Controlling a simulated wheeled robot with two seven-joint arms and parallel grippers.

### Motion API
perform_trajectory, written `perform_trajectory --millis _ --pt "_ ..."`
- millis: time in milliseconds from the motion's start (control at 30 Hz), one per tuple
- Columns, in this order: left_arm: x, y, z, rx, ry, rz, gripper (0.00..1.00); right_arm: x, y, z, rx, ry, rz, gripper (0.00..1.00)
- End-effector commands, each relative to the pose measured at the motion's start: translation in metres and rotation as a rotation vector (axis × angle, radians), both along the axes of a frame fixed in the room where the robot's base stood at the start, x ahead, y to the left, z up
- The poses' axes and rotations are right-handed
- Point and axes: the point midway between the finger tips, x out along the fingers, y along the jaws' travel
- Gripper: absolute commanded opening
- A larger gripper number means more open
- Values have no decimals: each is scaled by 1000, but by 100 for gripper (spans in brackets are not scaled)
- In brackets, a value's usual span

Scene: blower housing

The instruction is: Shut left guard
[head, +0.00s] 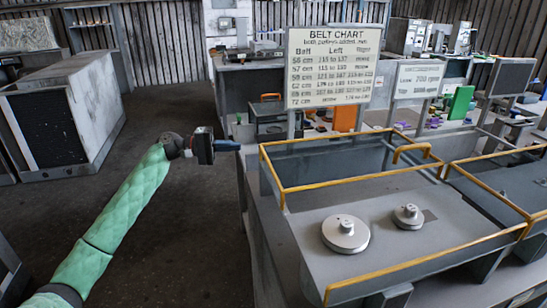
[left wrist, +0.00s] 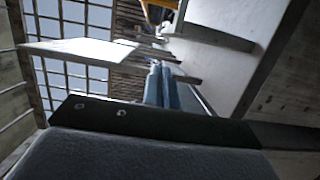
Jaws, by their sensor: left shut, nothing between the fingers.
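The left housing (head: 300,230) is a grey box with an orange-edged rim. Two metal pulleys, a larger one (head: 345,234) and a smaller one (head: 408,217), sit uncovered on its deck. The left guard (head: 340,165) is a grey, orange-edged cover with an orange handle (head: 412,150); it stands open behind the pulleys. My left gripper (head: 230,146) has blue fingers, shut and empty, left of the guard's back left corner and apart from it. Its fingers also show in the left wrist view (left wrist: 161,86). My right gripper is in neither view.
A belt chart sign (head: 333,68) stands on a post behind the guard, with a smaller sign (head: 418,80) to its right. A second orange-edged housing (head: 500,183) adjoins at right. The floor left of the bench is open, with a large cabinet (head: 62,118) farther left.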

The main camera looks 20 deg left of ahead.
Motion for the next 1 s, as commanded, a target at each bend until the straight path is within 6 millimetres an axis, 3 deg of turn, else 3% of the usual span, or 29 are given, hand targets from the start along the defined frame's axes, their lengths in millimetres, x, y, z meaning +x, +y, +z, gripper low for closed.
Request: perform_trajectory --millis 233,767,1000 --pt "2 -13 16 -19 -5 -17 0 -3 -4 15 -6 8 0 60" --pt "31 -93 15 -18 -4 -17 0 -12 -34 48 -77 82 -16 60" --pt "8 -108 14 -16 -3 -15 0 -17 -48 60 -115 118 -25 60"
